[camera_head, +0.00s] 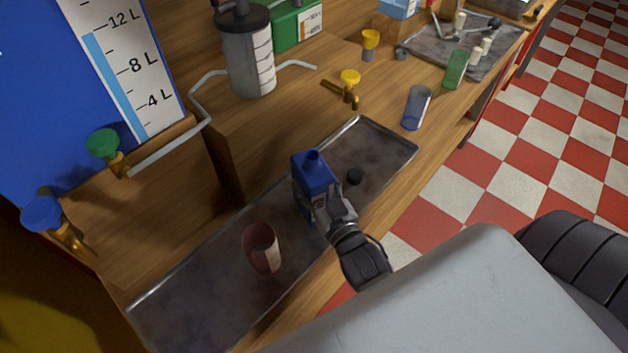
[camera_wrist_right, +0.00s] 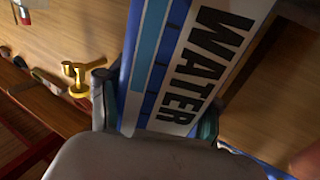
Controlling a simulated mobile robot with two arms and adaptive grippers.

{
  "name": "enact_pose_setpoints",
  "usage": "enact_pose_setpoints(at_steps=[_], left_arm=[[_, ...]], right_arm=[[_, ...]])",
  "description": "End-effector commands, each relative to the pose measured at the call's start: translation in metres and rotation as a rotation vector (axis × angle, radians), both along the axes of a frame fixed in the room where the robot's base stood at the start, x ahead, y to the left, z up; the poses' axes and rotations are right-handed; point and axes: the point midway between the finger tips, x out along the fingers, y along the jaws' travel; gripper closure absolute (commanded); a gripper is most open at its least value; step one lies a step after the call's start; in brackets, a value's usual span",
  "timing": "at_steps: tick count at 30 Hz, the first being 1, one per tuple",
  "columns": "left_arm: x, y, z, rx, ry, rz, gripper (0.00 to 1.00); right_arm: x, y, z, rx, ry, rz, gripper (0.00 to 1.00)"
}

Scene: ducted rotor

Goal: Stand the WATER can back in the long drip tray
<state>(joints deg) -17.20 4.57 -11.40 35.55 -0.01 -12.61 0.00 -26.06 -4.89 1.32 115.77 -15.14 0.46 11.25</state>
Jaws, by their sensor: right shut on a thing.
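The WATER can (camera_head: 312,176) is a blue can with a white label and a blue cap. It stands roughly upright over the middle of the long drip tray (camera_head: 180,292); I cannot tell whether its base touches the tray. My right gripper (camera_head: 322,208) is shut on its lower part from the front. In the right wrist view the can's WATER label (camera_wrist_right: 190,70) fills the space between the fingers. My left gripper is not in view.
Brass taps (camera_head: 348,88) stand behind.

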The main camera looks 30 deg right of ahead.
Motion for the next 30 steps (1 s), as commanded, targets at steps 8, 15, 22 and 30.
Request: enact_pose_setpoints(at_steps=[8,15,22,30], left_arm=[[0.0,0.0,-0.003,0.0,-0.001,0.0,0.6],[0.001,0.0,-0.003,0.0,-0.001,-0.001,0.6],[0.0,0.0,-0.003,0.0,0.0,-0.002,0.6],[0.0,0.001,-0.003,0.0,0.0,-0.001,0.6]], right_arm=[[0.001,0.0,-0.002,0.0,-0.007,0.0,0.34],[0.0,0.0,-0.003,0.0,-0.003,0.0,0.07],[-0.001,0.0,-0.007,0.0,0.005,-0.001,0.07],[-0.03,0.002,-0.006,0.0,0.006,-0.001,0.07]])
